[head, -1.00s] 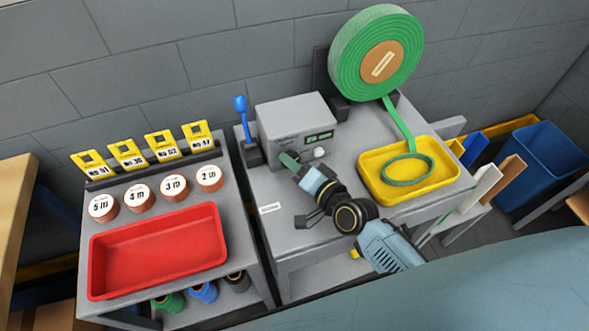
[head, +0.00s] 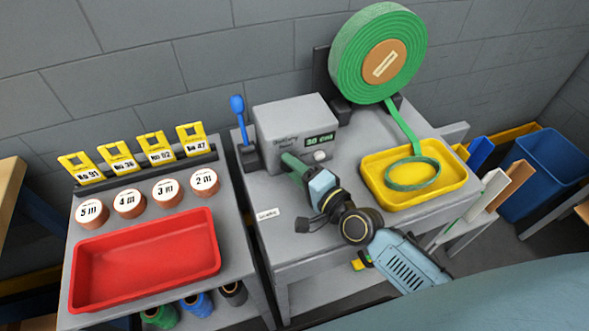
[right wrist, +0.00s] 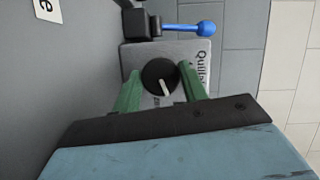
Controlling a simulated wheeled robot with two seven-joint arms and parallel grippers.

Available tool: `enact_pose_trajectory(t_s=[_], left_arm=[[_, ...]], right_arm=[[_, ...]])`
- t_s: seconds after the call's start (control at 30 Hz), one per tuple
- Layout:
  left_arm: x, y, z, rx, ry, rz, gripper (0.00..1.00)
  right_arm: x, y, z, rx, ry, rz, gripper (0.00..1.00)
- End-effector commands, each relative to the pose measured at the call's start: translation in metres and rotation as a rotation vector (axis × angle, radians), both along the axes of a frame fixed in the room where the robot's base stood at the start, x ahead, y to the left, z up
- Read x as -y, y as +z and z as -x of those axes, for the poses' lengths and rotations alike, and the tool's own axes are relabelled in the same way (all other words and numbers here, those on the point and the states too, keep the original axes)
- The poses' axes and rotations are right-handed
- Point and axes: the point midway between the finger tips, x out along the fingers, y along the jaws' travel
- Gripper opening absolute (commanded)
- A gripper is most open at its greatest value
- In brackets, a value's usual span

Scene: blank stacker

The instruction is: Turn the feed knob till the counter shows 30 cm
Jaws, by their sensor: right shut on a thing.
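The grey feed box (head: 296,122) stands at the back of the table. Its green counter (head: 320,140) reads 30 cm. The feed knob (right wrist: 160,76) is round and black with a white pointer line, and shows in the right wrist view. In the head view my gripper hides it. My right gripper (head: 291,163) is at the box's front face. In the right wrist view its green fingers (right wrist: 160,88) are shut on the knob, one on each side. My left gripper is not in view.
A green roll (head: 345,60) feeds a strip into a yellow tray (head: 448,188), where it lies in a loop. A blue-knobbed lever (head: 237,106) stands left of the box. A red tray (head: 88,290) is on the left table. A small white button (head: 320,156) sits under the counter.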

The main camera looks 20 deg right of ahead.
Motion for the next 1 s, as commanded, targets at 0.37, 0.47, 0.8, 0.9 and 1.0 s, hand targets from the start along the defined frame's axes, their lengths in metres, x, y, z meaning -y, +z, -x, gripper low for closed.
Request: enact_pose_trajectory(t_s=[0.37,0.47,0.8,0.9,1.0], left_arm=[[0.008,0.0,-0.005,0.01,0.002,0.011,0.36],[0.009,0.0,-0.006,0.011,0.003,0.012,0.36],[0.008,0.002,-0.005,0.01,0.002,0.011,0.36],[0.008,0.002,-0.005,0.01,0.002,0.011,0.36],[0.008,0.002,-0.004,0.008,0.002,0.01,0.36]], right_arm=[[0.0,0.0,0.0,-0.001,0.001,0.0,0.65],[0.0,0.0,0.0,-0.001,0.0,0.0,0.65],[0.009,0.0,0.019,-0.003,0.002,0.003,0.65],[0.017,0.001,0.039,-0.004,0.001,0.004,0.65],[0.027,0.002,0.061,-0.003,0.002,0.006,0.65]])
